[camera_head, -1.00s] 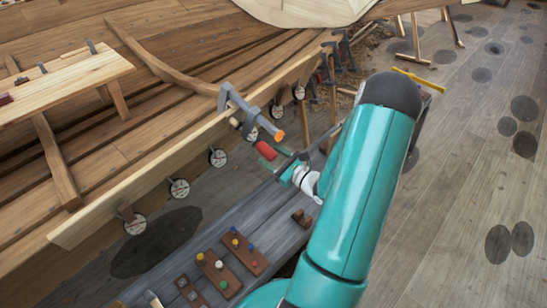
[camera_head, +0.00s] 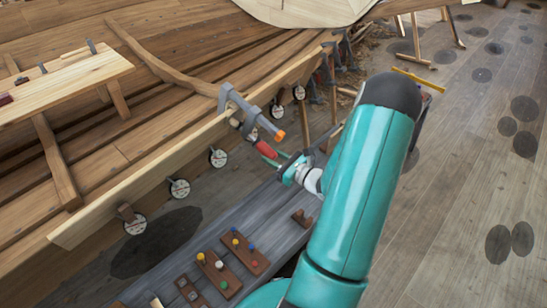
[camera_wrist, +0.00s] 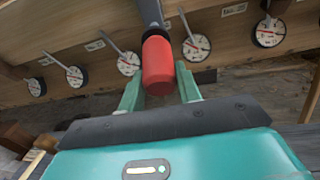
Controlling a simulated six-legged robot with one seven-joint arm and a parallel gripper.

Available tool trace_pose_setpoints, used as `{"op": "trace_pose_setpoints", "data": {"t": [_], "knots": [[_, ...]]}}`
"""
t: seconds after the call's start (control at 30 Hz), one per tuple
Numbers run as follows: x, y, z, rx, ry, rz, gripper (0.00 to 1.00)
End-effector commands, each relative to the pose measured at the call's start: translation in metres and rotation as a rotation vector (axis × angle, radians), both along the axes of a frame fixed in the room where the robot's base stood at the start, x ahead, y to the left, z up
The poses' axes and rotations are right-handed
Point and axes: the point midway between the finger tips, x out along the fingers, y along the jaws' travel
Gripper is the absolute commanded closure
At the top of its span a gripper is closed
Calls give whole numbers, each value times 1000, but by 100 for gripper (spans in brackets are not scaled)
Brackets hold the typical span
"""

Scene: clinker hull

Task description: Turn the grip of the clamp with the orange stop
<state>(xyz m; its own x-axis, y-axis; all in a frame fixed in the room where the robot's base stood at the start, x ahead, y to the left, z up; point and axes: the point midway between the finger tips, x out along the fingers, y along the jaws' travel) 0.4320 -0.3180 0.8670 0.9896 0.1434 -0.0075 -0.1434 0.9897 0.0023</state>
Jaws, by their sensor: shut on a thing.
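The clamp (camera_head: 240,103) is grey and sits over the edge of the pale plank. Its stop (camera_head: 279,136) is orange and shows at the end of its bar. Its red grip (camera_head: 266,149) hangs below the bar, on a dark screw. In the wrist view the red grip (camera_wrist: 158,62) stands upright between the two green fingers. My gripper (camera_head: 283,162) reaches it from the lower right; in the wrist view my gripper (camera_wrist: 159,84) is shut on the grip's near end. The orange stop is not seen in the wrist view.
Several round dials (camera_head: 180,188) hang along the plank (camera_head: 150,178). A grey bench (camera_head: 215,240) with wooden blocks and coloured pegs stands below. More clamps (camera_head: 347,50) grip the hull further back. Open floor (camera_head: 480,160) lies to the right.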

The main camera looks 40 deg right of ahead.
Motion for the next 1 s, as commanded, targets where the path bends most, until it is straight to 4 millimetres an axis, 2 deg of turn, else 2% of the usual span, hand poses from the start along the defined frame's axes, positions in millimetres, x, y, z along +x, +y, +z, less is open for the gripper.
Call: {"op": "trace_pose_setpoints", "data": {"t": [1.0], "knots": [[-2, -1, -2, 859, 125, 333, 89]]}}
